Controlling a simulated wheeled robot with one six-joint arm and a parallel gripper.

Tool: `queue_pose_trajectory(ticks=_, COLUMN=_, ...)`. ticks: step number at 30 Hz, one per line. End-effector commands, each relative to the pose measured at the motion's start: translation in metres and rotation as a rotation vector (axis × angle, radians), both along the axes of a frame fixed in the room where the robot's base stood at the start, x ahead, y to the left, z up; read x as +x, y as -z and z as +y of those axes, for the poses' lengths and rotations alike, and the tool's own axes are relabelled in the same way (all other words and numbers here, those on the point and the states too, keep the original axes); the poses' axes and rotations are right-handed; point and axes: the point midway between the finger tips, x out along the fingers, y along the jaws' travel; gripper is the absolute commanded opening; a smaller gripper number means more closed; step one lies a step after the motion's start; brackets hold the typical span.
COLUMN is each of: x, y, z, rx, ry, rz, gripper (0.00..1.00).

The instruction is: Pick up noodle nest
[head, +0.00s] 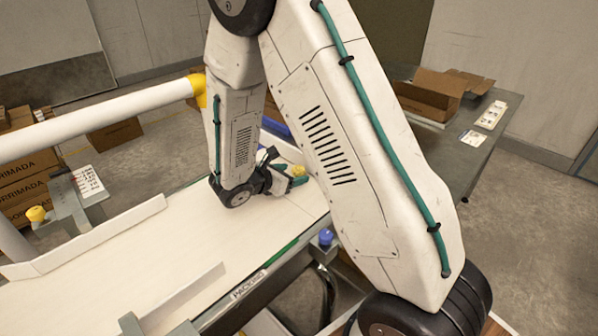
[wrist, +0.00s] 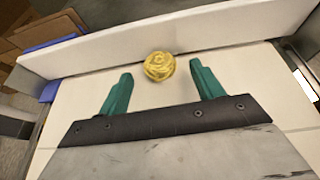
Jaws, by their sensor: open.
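The noodle nest (wrist: 159,66) is a round yellow coil lying on the pale belt (wrist: 72,126), close to the white side rail (wrist: 190,33) in the wrist view. My gripper (wrist: 160,82) has two green fingers spread apart, with nothing between them. The nest is just beyond the fingertips, roughly centred between them, and I see no contact. In the head view my gripper (head: 294,178) is low over the belt's far end, and the nest (head: 299,171) shows as a small yellow spot by the fingers. My arm hides part of the belt there.
A grey table (head: 478,146) at the right holds an open cardboard box (head: 428,100) and white cards (head: 491,115). Low white guide rails (head: 100,236) edge the belt. A blue bin (wrist: 47,55) is beyond the rail. The near belt is clear.

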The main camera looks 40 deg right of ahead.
Motion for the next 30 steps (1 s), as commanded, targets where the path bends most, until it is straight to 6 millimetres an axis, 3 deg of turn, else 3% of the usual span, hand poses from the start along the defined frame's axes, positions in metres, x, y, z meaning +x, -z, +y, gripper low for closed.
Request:
queue_pose_trajectory(ticks=10, x=0.002, y=0.003, z=-0.007, rx=0.000, ry=-0.001, rz=0.000, gripper=0.63)
queue_pose_trajectory(ticks=15, x=0.002, y=0.003, z=-0.007, rx=0.000, ry=-0.001, rz=0.000, gripper=0.19)
queue_pose_trajectory(ticks=30, x=0.001, y=-0.008, z=-0.003, rx=0.001, ry=-0.001, rz=-0.003, gripper=0.18)
